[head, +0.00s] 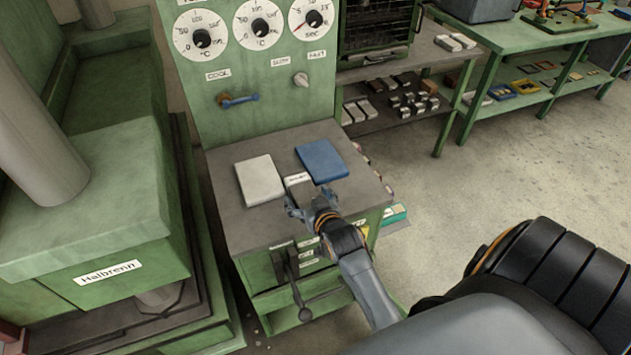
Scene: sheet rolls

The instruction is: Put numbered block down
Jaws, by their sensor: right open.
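A small white block (297,180) with dark marking on its front lies on the grey top of the green machine (235,222), between a white pad and a blue pad. I cannot read the marking at this size. My right gripper (305,204) is open just in front of the block, low over the top. I cannot tell whether a finger touches the block. My left gripper is not in view.
The white pad (259,180) and the blue pad (322,160) flank the block. Behind rises a green panel with dials (260,24). A lever (295,290) hangs at the front. Green machinery (90,150) stands left. Floor (480,185) at right is clear.

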